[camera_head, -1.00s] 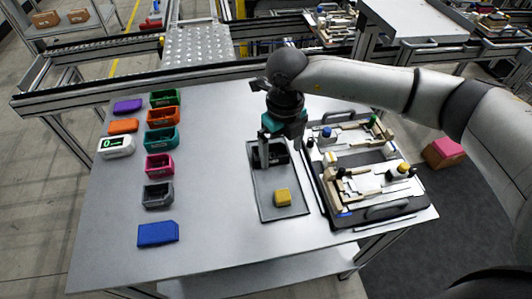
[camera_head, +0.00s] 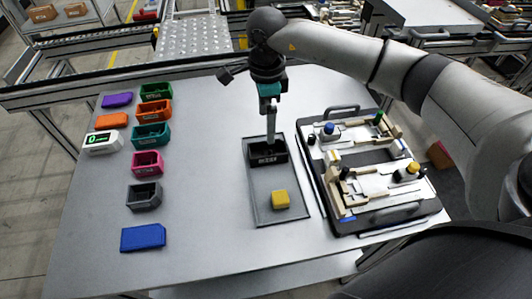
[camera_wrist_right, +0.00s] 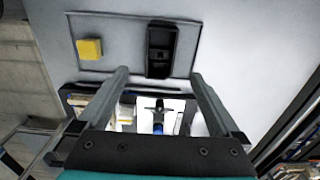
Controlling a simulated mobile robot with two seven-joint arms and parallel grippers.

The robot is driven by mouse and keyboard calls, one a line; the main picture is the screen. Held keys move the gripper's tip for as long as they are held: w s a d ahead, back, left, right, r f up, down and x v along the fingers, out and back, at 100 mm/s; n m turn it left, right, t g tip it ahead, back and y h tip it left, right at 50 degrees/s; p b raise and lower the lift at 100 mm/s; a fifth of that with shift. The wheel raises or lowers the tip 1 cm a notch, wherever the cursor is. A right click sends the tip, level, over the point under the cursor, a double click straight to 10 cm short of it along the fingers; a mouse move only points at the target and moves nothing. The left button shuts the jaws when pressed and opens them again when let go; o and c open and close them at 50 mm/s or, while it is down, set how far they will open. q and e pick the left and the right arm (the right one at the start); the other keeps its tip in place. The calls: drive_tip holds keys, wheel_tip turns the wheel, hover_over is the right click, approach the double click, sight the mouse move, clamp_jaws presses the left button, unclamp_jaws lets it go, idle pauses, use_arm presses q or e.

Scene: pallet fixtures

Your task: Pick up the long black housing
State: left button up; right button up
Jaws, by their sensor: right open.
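The long black housing (camera_head: 267,157) is an open-topped black box at the far end of a shallow grey tray (camera_head: 291,222). In the right wrist view the housing (camera_wrist_right: 160,36) lies ahead of the fingertips, roughly between the two fingers. My right gripper (camera_head: 270,140) is open and empty. It points down at the housing, its fingers overlapping the housing's far edge in the head view; I cannot tell the exact height gap. A yellow block (camera_head: 281,199) lies at the tray's near end, apart from the housing. My left gripper is not in view.
A fixture pallet (camera_head: 377,214) with clamps and knobs stands right of the tray. Several coloured open boxes, such as a pink one (camera_head: 147,163), and flat lids, such as a blue one (camera_head: 143,237), line the table's left. The table between is clear.

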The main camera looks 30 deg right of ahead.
hover_over(268, 152)
drive_tip(key=f, duration=0.5)
drive_tip(key=shift+a+f, duration=0.25)
drive_tip(key=shift+f, duration=0.15)
drive_tip(key=shift+d+f, duration=0.2)
drive_tip(key=shift+f, duration=2.55)
drive_tip(key=c, duration=1.5)
drive_tip(key=shift+c, duration=0.2)
